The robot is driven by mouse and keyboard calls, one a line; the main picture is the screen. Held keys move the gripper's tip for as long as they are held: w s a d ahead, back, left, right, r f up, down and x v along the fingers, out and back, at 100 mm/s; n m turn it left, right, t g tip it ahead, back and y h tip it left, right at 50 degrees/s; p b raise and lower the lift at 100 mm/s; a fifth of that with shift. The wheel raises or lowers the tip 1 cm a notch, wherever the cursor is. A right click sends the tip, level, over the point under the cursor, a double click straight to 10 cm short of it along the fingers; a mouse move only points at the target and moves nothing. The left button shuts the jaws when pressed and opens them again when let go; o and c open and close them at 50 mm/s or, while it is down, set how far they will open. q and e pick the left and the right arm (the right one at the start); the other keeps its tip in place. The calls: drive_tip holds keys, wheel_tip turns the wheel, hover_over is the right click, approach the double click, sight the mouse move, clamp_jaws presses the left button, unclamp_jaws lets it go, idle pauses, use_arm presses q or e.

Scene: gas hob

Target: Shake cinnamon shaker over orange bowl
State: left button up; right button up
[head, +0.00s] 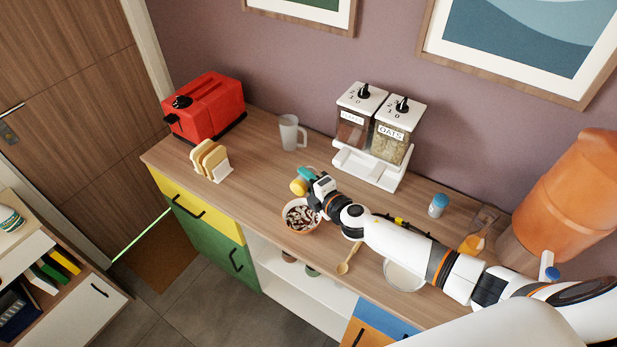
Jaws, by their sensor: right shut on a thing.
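The orange bowl (289,226) stands on the wooden counter near its front edge, with dark and white contents in it. My right gripper (312,181) reaches in from the right and is just above the bowl's back rim. It is shut on a small shaker (298,187) with a yellow end and a teal part, which I take to be the cinnamon shaker. The shaker looks tilted, and the gripper hides part of it. No label can be read on it. My left gripper is not in view.
A wooden spoon (349,258) and a white bowl (402,276) lie right of the orange bowl. A mug (290,132), toast rack (211,160), red toaster (207,106) and cereal dispenser (372,137) stand behind. A blue-lidded jar (437,205) and orange dispenser (570,200) are right.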

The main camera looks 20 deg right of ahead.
drive_tip(key=shift+s+f, duration=0.1)
drive_tip(key=shift+f, duration=0.15)
drive_tip(key=shift+s+a+f+n+t+y+b, duration=0.15)
drive_tip(key=shift+f+n+t+b, duration=0.65)
drive_tip(key=shift+n+b, duration=1.05)
drive_tip(key=shift+a+f+n+t+y+b, duration=0.1)
drive_tip(key=shift+f+n+t+b, duration=1)
drive_tip(key=shift+b, duration=1.25)
drive_tip(key=shift+s+a+f+n+t+y+b, duration=0.15)
drive_tip(key=shift+f+n+t+b, duration=0.4)
drive_tip(key=shift+n+b, duration=1.45)
drive_tip(key=shift+r+p, duration=0.9)
drive_tip(key=shift+r, duration=0.8)
wheel_tip(320, 180, down, 4)
drive_tip(key=shift+r, duration=0.2)
